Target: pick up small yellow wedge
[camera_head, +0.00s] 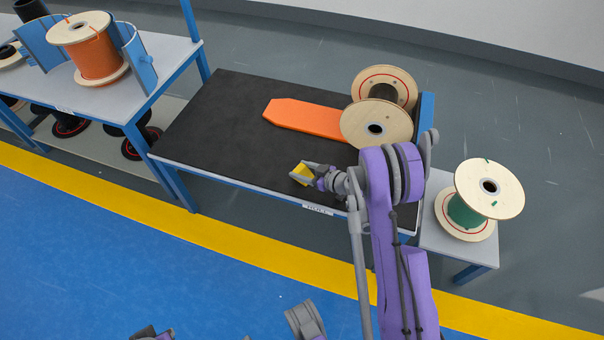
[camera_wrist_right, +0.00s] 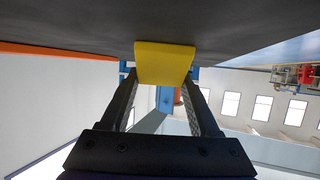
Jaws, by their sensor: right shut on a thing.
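The small yellow wedge (camera_head: 301,173) is at the front part of the black-topped table (camera_head: 225,125). My right gripper (camera_head: 304,174) is shut on it, with a finger on each side. In the right wrist view the yellow wedge (camera_wrist_right: 165,62) sits between the two dark fingertips of the right gripper (camera_wrist_right: 165,75), close to or against the dark table surface; I cannot tell whether it touches. At the bottom edge of the head view a few grey and purple parts of my own body show. I cannot make out the left gripper's fingers there.
An orange flat ramp (camera_head: 305,117) lies on the table, its pointed end to the left. Wooden cable spools (camera_head: 375,110) stand at the table's right end. A green-wound spool (camera_head: 467,212) stands on a small side table to the right. An orange-wound spool (camera_head: 95,58) is at left.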

